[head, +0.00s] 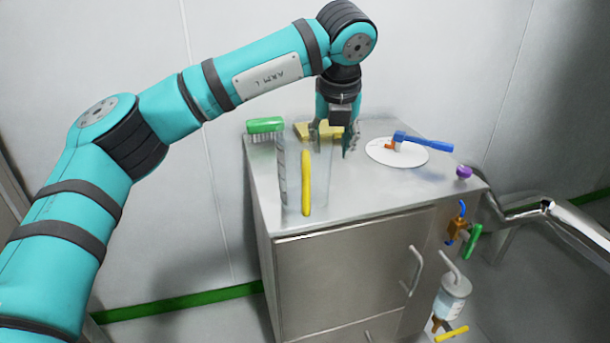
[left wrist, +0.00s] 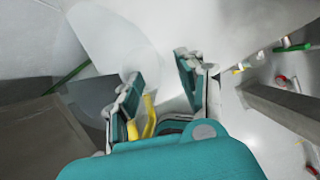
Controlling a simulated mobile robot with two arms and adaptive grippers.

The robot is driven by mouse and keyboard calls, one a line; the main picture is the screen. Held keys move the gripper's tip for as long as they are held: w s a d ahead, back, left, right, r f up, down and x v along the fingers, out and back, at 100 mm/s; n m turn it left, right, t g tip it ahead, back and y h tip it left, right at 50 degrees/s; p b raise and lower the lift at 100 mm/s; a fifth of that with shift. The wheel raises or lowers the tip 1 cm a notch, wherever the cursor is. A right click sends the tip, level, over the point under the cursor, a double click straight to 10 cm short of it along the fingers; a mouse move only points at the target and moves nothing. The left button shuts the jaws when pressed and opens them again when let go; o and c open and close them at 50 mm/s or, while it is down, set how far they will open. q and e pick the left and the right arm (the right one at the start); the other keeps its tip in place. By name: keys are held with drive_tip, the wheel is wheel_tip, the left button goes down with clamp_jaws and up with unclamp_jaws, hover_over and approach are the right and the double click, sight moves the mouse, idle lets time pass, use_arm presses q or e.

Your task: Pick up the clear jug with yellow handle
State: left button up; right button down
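The clear jug (head: 305,183) stands at the front left of the steel cabinet top, its upright yellow handle facing front; its see-through walls are hard to make out. My left gripper (head: 333,146) points down over the cabinet top, just behind and right of the jug, with its fingers apart. In the left wrist view the two fingers (left wrist: 160,92) are spread. A yellow strip (left wrist: 149,116) shows beside the left finger there; I cannot tell whether it is the jug's handle. My right gripper is out of view.
A green brush (head: 265,125) and a yellow item (head: 305,131) lie at the back left of the steel cabinet (head: 350,268). A white disc (head: 384,154) with a blue-handled tool (head: 422,141) lies to the right. A purple knob (head: 463,172) sits at the right edge.

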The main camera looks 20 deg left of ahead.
use_arm(q)
drive_tip(key=x, duration=0.5)
drive_tip(key=shift+w+a+r, duration=0.1)
drive_tip(key=shift+a+r, duration=0.05)
drive_tip(key=shift+a, duration=0.15)
drive_tip(key=shift+r, duration=0.1)
drive_tip(key=shift+c, duration=0.5)
clamp_jaws()
